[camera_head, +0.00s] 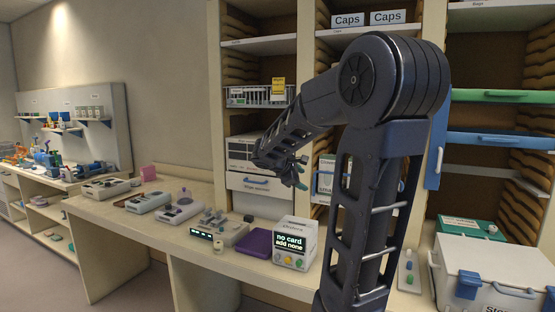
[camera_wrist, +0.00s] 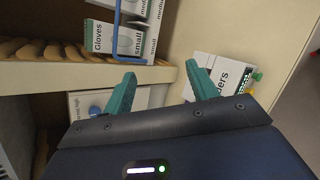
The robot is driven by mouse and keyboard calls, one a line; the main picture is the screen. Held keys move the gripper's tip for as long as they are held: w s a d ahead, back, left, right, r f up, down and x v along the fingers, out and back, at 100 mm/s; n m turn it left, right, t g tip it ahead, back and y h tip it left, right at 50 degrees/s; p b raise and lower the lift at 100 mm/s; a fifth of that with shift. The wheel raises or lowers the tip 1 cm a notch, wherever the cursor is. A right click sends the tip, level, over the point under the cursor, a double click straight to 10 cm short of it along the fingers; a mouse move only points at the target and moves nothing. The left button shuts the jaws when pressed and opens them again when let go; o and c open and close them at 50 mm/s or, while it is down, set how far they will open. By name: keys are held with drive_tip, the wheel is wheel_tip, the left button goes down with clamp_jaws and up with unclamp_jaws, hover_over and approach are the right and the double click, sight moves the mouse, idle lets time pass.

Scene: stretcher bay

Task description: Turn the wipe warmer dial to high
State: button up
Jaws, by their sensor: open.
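A pale unit with a slotted upper part (camera_head: 243,150) stands in the left shelf bay. Below the slots is a drawer front with a blue handle (camera_head: 255,181) and a label that seems to read "Wipe warmer". My gripper (camera_head: 299,176) is in front of this bay, right of the drawer front; it holds nothing. In the wrist view its green fingers (camera_wrist: 163,79) are spread apart. A white panel (camera_wrist: 140,98) with a round blue knob (camera_wrist: 95,111) and small print ending in "high" shows behind the left finger, apart from it. The knob's setting cannot be read.
A counter (camera_head: 150,222) runs below with several devices and a white box (camera_head: 296,236) reading "no card add none". Glove boxes (camera_wrist: 113,38) sit on a shelf beside my fingers. A white case (camera_head: 490,270) with blue latches is at right.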

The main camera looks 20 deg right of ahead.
drive_tip(key=w+a+n+t+h, duration=0.15)
drive_tip(key=w+n+t, duration=0.4)
drive_tip(key=w, duration=0.75)
drive_tip(key=w+a+n+t+h, duration=0.1)
drive_tip(key=w+a+n+t, duration=0.2)
drive_tip(key=w+n, duration=0.8)
drive_tip(key=w+d+m, duration=0.2)
drive_tip(key=w+d, duration=0.5)
drive_tip(key=w, duration=0.2)
drive_tip(key=shift+w+d, duration=0.15)
drive_tip(key=shift+d, duration=0.2)
drive_tip(key=shift+r+g, duration=0.1)
drive_tip(key=shift+g, duration=0.15)
drive_tip(key=c, duration=1)
